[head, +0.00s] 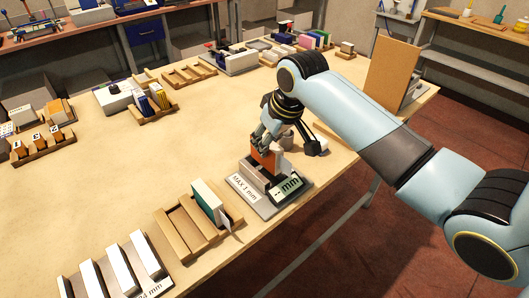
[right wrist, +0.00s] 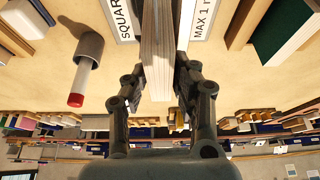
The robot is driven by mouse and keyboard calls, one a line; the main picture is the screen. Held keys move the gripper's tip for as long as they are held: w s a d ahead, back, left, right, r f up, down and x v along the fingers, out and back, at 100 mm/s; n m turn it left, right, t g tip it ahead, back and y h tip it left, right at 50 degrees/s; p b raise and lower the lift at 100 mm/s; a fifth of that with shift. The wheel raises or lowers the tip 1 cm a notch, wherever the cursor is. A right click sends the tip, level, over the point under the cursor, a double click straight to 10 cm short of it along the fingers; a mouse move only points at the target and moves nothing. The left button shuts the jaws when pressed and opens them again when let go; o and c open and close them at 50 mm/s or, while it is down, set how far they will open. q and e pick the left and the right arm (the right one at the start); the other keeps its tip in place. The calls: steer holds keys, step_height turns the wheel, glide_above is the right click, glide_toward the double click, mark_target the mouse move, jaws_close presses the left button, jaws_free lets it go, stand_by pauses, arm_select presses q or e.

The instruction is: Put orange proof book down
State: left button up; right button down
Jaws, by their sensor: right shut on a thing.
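The orange proof book (head: 265,157) stands upright in my right gripper (head: 268,138), at the measuring gauge (head: 240,188) marked "MAX 1 mm". The gauge's display (head: 289,187) reads "-- mm". In the right wrist view the book's pale page edges (right wrist: 157,45) lie between the two fingers of the right gripper (right wrist: 158,88), which is shut on it. The book's lower edge is hidden behind the gauge's grey block, so I cannot tell whether it rests on the gauge. My left gripper is not in view.
A wooden rack (head: 172,226) with a green book (head: 207,200) stands left of the gauge. A grey cylinder with a red tip (right wrist: 86,72) shows beside the book. The table's middle is clear.

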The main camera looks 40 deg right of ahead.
steer(key=shift+w+a+f, duration=0.2)
steer(key=shift+w, duration=0.15)
steer(key=shift+f, duration=0.3)
step_height(320, 180, down, 3)
steer(key=shift+r+p, duration=0.2)
steer(key=shift+p, duration=0.1)
steer(key=shift+f, duration=0.45)
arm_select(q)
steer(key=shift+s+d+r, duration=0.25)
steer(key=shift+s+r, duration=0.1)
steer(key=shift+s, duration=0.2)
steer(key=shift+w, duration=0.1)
arm_select(e)
steer(key=shift+f, duration=0.1)
steer(key=c, duration=1.1)
jaws_free()
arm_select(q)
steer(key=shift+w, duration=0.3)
arm_select(e)
steer(key=shift+o, duration=0.2)
